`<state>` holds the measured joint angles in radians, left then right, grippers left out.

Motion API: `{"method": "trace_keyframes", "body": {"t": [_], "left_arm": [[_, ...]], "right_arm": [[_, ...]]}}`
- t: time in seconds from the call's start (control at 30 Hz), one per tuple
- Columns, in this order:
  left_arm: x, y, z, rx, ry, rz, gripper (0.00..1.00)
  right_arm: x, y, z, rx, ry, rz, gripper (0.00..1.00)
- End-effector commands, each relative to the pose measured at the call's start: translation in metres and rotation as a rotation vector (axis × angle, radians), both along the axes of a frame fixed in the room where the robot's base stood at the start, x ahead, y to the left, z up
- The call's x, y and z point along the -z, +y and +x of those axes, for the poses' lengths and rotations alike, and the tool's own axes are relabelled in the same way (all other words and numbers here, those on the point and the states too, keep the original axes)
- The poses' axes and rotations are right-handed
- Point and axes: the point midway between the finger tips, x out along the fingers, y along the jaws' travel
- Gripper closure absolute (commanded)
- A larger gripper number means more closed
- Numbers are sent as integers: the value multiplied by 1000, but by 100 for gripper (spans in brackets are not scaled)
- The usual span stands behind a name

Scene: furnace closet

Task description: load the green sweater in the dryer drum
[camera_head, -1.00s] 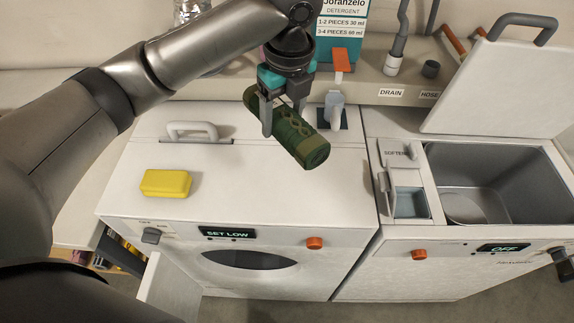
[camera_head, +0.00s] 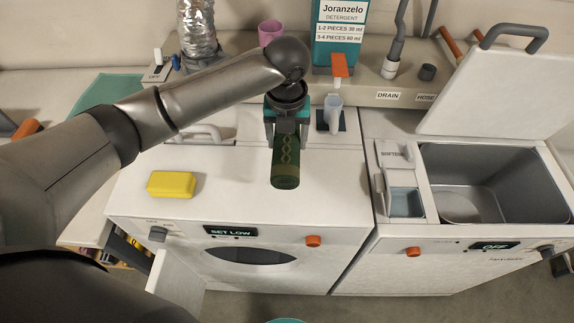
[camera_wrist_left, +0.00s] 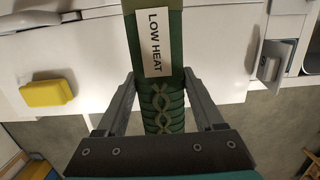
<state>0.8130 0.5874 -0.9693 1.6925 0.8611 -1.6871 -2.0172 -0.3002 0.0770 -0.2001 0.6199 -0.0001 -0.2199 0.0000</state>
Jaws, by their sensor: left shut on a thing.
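The green sweater (camera_head: 286,168) is a rolled green knit bundle with a braided pattern. My left gripper (camera_head: 287,138) is shut on it and holds it over the white top of the dryer (camera_head: 237,190). In the left wrist view the sweater (camera_wrist_left: 160,104) lies between the two fingers and bears a white "LOW HEAT" label (camera_wrist_left: 155,42). The dryer's display (camera_head: 230,231) reads "SET LOW". The drum opening (camera_head: 250,256) shows in the dryer's front. The door (camera_head: 178,284) stands open at the lower left. My right gripper is out of view.
A yellow block (camera_head: 171,184) lies on the dryer top at left. The washer (camera_head: 480,185) at right has its lid (camera_head: 490,85) up and its display reads "OFF". A detergent box (camera_head: 339,40) and a pink cup (camera_head: 270,32) stand on the back shelf.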

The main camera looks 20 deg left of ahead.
Motion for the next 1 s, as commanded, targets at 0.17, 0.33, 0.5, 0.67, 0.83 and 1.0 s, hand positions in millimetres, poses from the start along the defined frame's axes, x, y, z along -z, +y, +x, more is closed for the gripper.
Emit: {"method": "trace_keyframes", "body": {"t": [0.17,0.33,0.5,0.67,0.83,1.0], "left_arm": [[41,0,-1,-1,1,1,100],[56,-1,1,-1,-3,-1,100],[79,0,0,-2,1,0,100],[97,0,0,-1,-2,-1,100],[99,0,1,0,-3,0,100],[100,0,1,-1,-3,0,100]], "right_arm": [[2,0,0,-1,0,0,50],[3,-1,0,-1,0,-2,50],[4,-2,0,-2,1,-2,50],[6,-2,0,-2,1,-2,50],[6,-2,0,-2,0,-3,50],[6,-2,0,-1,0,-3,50]]}}
